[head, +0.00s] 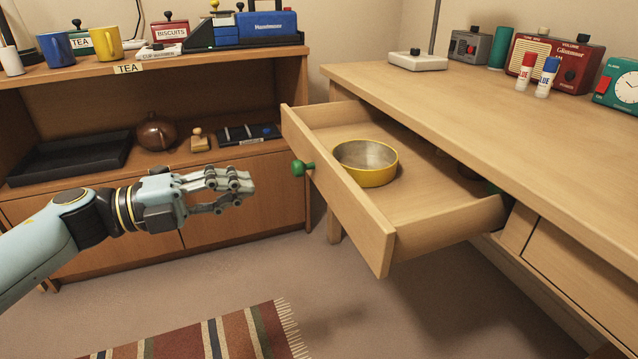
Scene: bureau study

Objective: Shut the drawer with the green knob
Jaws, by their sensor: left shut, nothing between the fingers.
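The drawer (345,207) stands pulled well out of the wooden desk. Its green knob (303,168) sticks out from the front panel toward the left. A yellow round tin (372,177) with a bare metal inside sits in the drawer. Further back in the drawer, partly under the desk top, are dark and green things I cannot make out. My left gripper (245,188) is shut and empty. It is to the left of the green knob in the picture, with its fingertips pointing at the drawer front and a gap between them. My right gripper is not in view.
The desk top (480,105) holds a lamp base (418,60), two glue sticks, a red radio (560,62) and a green clock (617,85). A wooden shelf unit (140,70) with mugs and a black tray (70,157) stands behind my left arm. A striped rug (210,335) lies on open floor.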

